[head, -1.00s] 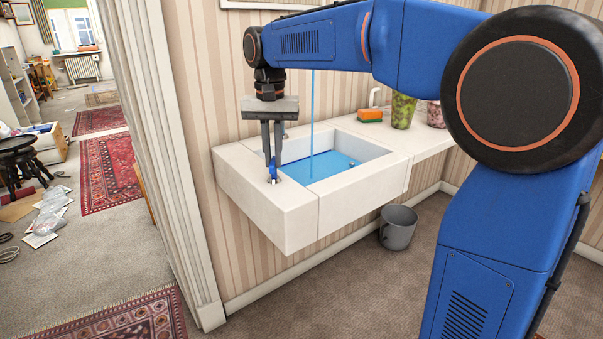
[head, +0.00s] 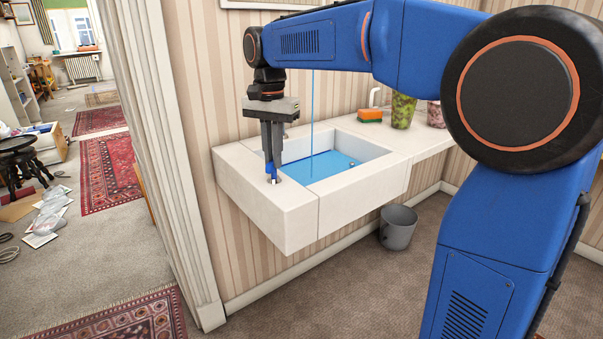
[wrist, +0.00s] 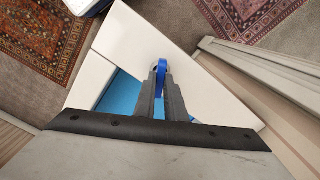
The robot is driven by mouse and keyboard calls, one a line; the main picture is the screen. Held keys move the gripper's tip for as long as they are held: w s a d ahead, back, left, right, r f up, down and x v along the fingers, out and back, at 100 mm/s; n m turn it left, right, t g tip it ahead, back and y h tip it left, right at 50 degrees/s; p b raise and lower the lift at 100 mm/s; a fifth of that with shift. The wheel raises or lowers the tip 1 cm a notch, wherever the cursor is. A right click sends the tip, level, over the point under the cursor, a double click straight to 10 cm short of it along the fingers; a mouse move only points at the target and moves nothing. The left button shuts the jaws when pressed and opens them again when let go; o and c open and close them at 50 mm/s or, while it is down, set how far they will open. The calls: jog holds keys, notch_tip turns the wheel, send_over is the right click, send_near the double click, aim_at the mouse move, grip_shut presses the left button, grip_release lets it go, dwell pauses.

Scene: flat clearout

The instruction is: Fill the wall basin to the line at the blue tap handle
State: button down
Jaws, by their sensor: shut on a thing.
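The white wall basin (head: 362,189) holds blue water (head: 325,167). A thin blue stream (head: 312,125) falls into it; its spout is hidden behind my arm. A dark blue line shows along the inner walls close to the water's surface; I cannot tell the exact gap. The blue tap handle (head: 268,168) stands on the basin's left ledge, and it also shows in the wrist view (wrist: 174,98). My gripper (head: 272,176) points down and is shut on the handle. The fingers hide part of it.
A counter right of the basin holds an orange-and-green sponge (head: 370,115), a green patterned cup (head: 403,111) and a pink patterned cup (head: 435,114). A grey bucket (head: 398,228) stands on the floor below. A door frame (head: 170,170) rises close on the left.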

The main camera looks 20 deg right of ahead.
dwell(0.3)
jog(key=m, duration=0.4)
dwell(0.4)
